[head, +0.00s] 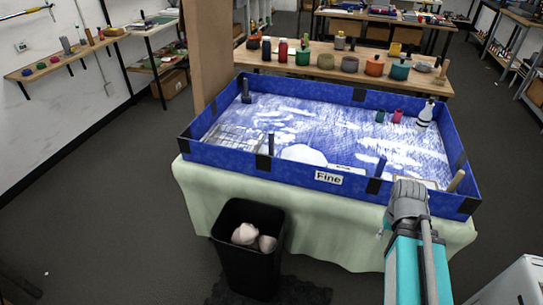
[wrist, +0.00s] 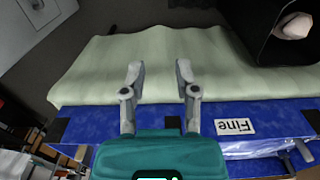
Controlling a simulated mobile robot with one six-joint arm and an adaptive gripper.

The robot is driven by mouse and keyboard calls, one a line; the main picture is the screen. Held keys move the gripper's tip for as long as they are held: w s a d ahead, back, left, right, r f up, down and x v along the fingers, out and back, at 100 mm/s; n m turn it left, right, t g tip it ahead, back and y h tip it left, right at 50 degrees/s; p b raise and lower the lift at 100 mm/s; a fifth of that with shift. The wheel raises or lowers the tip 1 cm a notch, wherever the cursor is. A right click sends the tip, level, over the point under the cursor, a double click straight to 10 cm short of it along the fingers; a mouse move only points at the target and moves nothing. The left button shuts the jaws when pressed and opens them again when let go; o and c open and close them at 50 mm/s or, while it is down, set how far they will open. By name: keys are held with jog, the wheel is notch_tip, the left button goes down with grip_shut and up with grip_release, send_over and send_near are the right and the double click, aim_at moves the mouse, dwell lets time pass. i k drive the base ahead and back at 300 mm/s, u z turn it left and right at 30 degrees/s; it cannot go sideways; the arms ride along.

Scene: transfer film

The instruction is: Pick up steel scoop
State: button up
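I cannot make out a steel scoop for certain in either view. A blue-walled tray (head: 250,163) with a "Fine" label stands on a cloth-covered table, its floor streaked blue and white. Inside lie a white round shape (head: 303,154) near the front wall and several small upright or leaning pieces, too small to name surely. My gripper (wrist: 159,70) is open and empty in the wrist view, its two fingers apart over the pale green cloth (wrist: 225,60) beside the tray's front wall. In the head view my arm covers the tray's front right part, and the fingers cannot be made out.
A black bin (head: 247,245) with pale crumpled stuff stands before the table. A white bottle (head: 425,115), a pink jar (head: 398,116) and a green jar (head: 380,116) are in the tray's back right. A bench (head: 300,68) with several pots stands behind. A brown post rises at back left.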

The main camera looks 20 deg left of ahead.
aim_at(270, 134)
jog(key=z, duration=0.1)
jog(key=i, duration=0.9)
jog(key=u, duration=1.3)
